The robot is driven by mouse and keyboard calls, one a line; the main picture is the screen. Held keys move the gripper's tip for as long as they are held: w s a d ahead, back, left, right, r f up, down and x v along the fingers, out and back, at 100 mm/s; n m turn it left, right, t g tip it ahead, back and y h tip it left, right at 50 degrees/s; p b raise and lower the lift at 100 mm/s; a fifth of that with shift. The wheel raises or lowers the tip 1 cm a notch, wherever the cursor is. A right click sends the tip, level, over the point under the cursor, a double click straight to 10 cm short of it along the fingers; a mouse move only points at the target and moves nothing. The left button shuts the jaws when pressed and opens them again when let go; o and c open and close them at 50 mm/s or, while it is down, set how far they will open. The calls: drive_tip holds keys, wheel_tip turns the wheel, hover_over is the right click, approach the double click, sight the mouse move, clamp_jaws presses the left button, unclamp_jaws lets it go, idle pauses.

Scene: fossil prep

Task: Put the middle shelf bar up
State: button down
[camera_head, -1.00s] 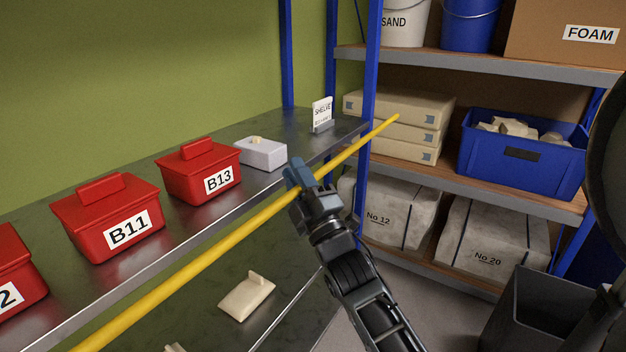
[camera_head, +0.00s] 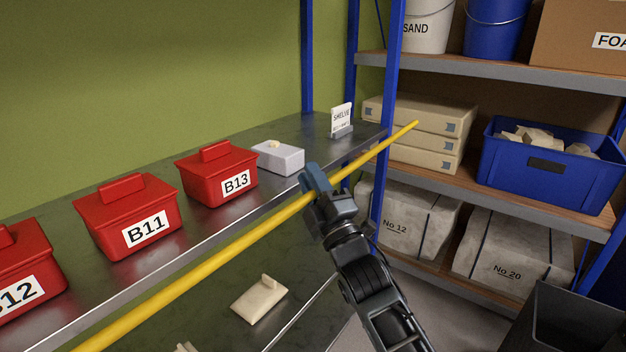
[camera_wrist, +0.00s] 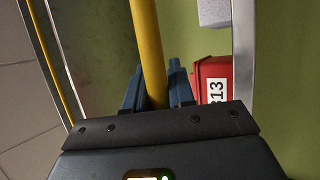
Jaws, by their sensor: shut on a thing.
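The long yellow shelf bar (camera_head: 227,256) runs slantwise along the front of the metal shelf (camera_head: 190,237), from the lower left to beside the blue upright at the right. My gripper (camera_head: 313,183) is shut on the bar, right of its visible middle. In the wrist view the bar (camera_wrist: 148,50) passes between the two blue fingers (camera_wrist: 154,90). The bar's left end lies outside the head view, so I cannot tell what it rests on.
Red boxes B12 (camera_head: 28,263), B11 (camera_head: 125,215) and B13 (camera_head: 216,173), a pale grey block (camera_head: 278,160) and a small sign (camera_head: 341,120) stand on the shelf. Beige pieces (camera_head: 259,301) lie on the level below. A blue-framed rack (camera_head: 480,180) stands at the right.

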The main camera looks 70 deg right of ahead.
drive_tip(key=shift+w+a+f, duration=0.15)
drive_tip(key=shift+w+f, duration=0.15)
drive_tip(key=shift+f, duration=0.5)
drive_tip(key=c, duration=1.2)
unclamp_jaws()
drive_tip(key=shift+w, duration=0.1)
drive_tip(key=shift+o, duration=0.7)
drive_tip(key=shift+r, duration=0.15)
drive_tip(key=shift+d+r, duration=0.15)
drive_tip(key=shift+d, duration=0.05)
